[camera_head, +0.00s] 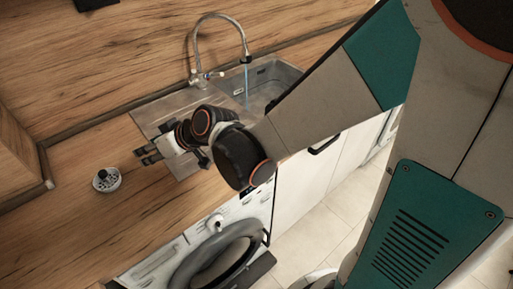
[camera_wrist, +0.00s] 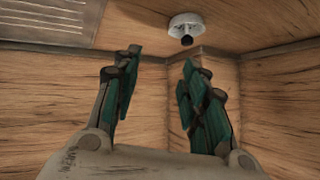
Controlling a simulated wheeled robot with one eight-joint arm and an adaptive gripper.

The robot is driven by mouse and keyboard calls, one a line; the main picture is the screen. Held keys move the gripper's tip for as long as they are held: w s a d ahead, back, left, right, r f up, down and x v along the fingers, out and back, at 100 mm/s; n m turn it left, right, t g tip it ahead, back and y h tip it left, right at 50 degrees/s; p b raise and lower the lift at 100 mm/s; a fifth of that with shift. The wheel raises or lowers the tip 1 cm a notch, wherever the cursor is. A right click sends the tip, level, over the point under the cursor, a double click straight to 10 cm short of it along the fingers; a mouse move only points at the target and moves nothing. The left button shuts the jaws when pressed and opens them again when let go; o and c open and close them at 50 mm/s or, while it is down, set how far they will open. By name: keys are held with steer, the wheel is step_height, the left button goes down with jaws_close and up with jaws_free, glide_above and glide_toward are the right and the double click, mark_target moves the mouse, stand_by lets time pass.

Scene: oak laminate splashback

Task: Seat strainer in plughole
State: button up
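The strainer (camera_head: 106,180), a small round pale metal piece with a dark knob, sits on the wooden counter left of the sink (camera_head: 231,83). In the wrist view the strainer (camera_wrist: 183,22) is at the top, beyond the fingertips and slightly right of the middle between them. My gripper (camera_head: 141,156) is right of and behind the strainer in the head view, apart from it. In the wrist view its two green fingers (camera_wrist: 160,60) are spread with nothing between them. The plughole cannot be made out; my arm covers part of the sink.
A curved tap (camera_head: 197,60) stands behind the sink, with a bluish stream below its spout. The ridged drainboard (camera_wrist: 48,20) shows at upper left in the wrist view. A washing machine (camera_head: 215,235) is under the counter. A wooden side panel (camera_head: 18,165) bounds the left; the counter around the strainer is clear.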

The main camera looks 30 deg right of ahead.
steer(key=s+d+r+m+h, duration=0.2)
steer(key=s+d+m+h, duration=0.1)
steer(key=s+d, duration=0.5)
steer(key=s+d+r+m+h, duration=0.2)
steer(key=s+d+r+h, duration=0.1)
steer(key=s+d, duration=0.6)
steer(key=d+h, duration=0.1)
steer(key=d, duration=0.2)
steer(key=shift+d+r+m+g, duration=0.2)
steer(key=shift+d+m+g, duration=0.15)
steer(key=shift+m+g, duration=0.05)
steer(key=shift+s+d+h, duration=0.3)
steer(key=shift+s+d, duration=0.05)
steer(key=shift+s, duration=0.05)
steer(key=shift+c, duration=1)
